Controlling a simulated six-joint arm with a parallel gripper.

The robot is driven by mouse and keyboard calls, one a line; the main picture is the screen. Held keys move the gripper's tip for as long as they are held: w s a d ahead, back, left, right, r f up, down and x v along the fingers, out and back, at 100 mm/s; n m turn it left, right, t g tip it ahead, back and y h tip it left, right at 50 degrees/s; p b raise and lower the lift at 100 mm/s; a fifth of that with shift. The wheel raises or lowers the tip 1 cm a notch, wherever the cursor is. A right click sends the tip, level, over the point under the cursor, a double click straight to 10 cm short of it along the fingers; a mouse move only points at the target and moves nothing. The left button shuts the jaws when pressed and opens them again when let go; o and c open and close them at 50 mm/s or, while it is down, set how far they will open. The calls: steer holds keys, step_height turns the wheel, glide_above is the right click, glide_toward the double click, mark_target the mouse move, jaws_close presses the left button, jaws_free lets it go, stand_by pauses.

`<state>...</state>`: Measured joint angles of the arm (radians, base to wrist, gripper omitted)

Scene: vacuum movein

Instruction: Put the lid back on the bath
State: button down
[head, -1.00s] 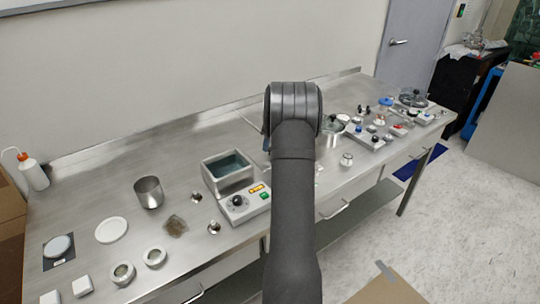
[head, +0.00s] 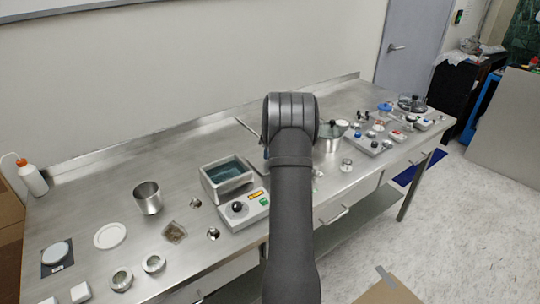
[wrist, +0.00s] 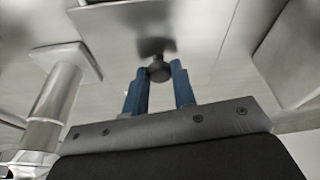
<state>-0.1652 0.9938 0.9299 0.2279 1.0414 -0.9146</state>
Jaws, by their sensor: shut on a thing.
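The bath (head: 228,180) is a grey rectangular tank on the steel bench. Its top is uncovered and bluish water shows inside. Its control box (head: 243,210) with a black knob is at its front. In the wrist view, my gripper (wrist: 159,74) has its blue fingers closed on a dark round knob (wrist: 158,68). The knob joins a flat metal plate, which looks like the lid (wrist: 200,22). In the head view my arm hides the gripper. A thin edge (head: 246,127) shows left of my arm, behind the bath; I cannot tell if it is the lid's.
A metal beaker (head: 147,198), a white disc (head: 110,236) and small ring-shaped pieces (head: 153,263) lie left of the bath. A pot (head: 329,140) and several small items stand to the right. A wash bottle (head: 32,178) is at the far left.

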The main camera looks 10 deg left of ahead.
step_height(320, 180, up, 17)
steer(key=s+r+m+g+h, duration=0.25)
steer(key=s+m, duration=0.65)
steer(key=m, duration=0.9)
steer(key=s+r+m+g+h, duration=0.1)
steer(key=s+r+m+h, duration=0.15)
steer(key=s+m, duration=1.05)
steer(key=w+a+f+m, duration=0.5)
steer(key=a+f, duration=0.6)
steer(key=a, duration=0.1)
steer(key=shift+w+a+f, duration=0.15)
steer(key=shift+a+f, duration=0.1)
steer(key=shift+a, duration=0.05)
